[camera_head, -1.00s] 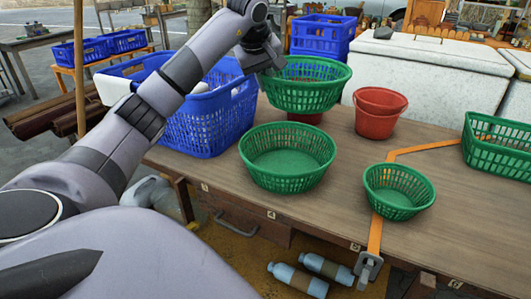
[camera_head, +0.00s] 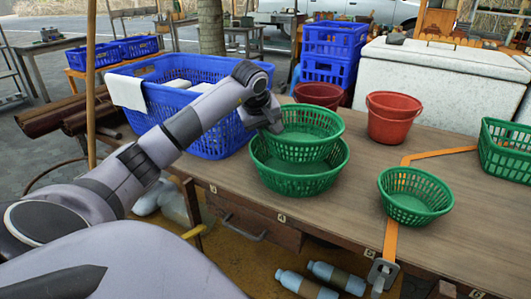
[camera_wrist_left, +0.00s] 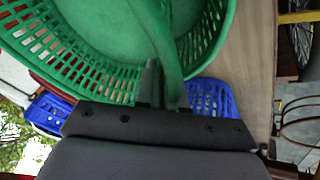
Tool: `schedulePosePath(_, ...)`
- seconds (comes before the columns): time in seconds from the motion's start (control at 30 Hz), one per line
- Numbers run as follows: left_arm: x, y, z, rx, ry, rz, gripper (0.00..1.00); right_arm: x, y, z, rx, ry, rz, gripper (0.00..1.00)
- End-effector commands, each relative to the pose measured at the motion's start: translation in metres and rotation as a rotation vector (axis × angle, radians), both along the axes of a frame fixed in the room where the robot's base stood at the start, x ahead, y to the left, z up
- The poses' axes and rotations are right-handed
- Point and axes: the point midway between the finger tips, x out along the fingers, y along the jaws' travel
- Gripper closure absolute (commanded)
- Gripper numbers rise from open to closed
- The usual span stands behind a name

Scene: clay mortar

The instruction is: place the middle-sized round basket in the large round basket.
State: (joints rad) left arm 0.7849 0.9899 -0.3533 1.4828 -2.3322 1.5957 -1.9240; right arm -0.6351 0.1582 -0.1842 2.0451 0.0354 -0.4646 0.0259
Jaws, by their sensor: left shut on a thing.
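The middle-sized round basket (camera_head: 308,150) is green and held by its left rim, roughly level. My left gripper (camera_head: 274,127) is shut on that rim; the left wrist view shows the fingers (camera_wrist_left: 163,88) pinching the green basket wall (camera_wrist_left: 85,75). The large round basket (camera_head: 300,186), also green, stands on the table directly beneath. The lower part of the middle-sized basket is hidden inside the large one's rim; I cannot tell whether it rests on the bottom. A smaller green round basket (camera_head: 412,205) stands apart to the right. My right gripper is not in view.
A large blue crate (camera_head: 215,135) is at the left, a green rectangular basket (camera_head: 505,155) at the far right. An orange strap (camera_head: 390,240) crosses the wooden table (camera_head: 350,215).

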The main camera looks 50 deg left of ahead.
Motion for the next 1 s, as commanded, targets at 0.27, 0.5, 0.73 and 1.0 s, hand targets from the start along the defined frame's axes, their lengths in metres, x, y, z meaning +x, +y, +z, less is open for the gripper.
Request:
schedulePosePath(0.27, 0.000, 0.000, -0.022, 0.000, -0.002, 0.001, 1.00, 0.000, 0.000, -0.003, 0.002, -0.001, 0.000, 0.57)
schedulePosePath(0.5, 0.000, 0.000, -0.053, -0.002, -0.001, 0.000, 1.00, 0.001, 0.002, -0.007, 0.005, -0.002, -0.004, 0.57)
schedulePosePath(0.73, 0.000, 0.000, -0.053, 0.000, -0.002, 0.000, 1.00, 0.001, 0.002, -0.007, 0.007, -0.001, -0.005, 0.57)
schedulePosePath(1.0, 0.000, 0.001, -0.061, 0.002, -0.002, -0.001, 1.00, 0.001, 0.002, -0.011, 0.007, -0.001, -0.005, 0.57)
